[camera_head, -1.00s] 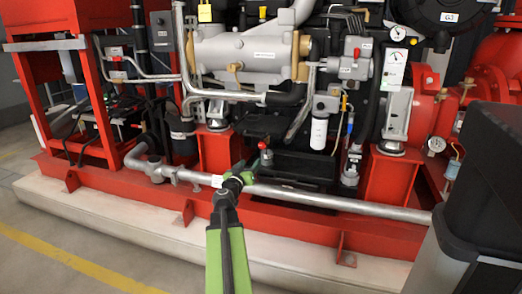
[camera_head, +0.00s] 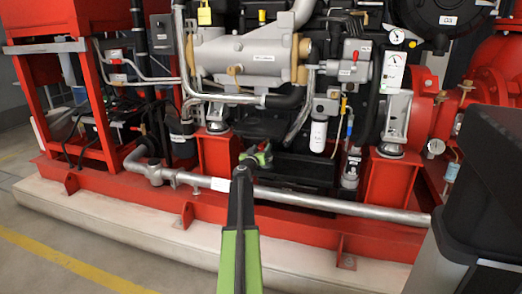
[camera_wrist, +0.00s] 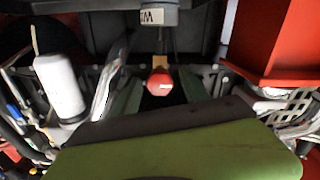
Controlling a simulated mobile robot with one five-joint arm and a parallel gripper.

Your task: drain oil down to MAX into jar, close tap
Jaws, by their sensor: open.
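The tap's red knob (camera_wrist: 160,82) shows in the wrist view between two dark green fingers of my gripper (camera_head: 257,158), with gaps on both sides. In the head view the gripper is at the knob, which it mostly hides. The gripper is open. I cannot tell whether it touches the knob. Behind the knob in the wrist view, a grey cylinder with a white label (camera_wrist: 157,13) shows at the top edge; I cannot tell what it is. I cannot make out a jar or an oil level mark.
A silver pipe (camera_head: 320,202) runs along the red base frame (camera_head: 110,200) below the gripper. A white filter (camera_head: 318,135) hangs right of the tap and also shows in the wrist view (camera_wrist: 60,86). A red support (camera_head: 217,153) stands to the left. The floor in front is clear.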

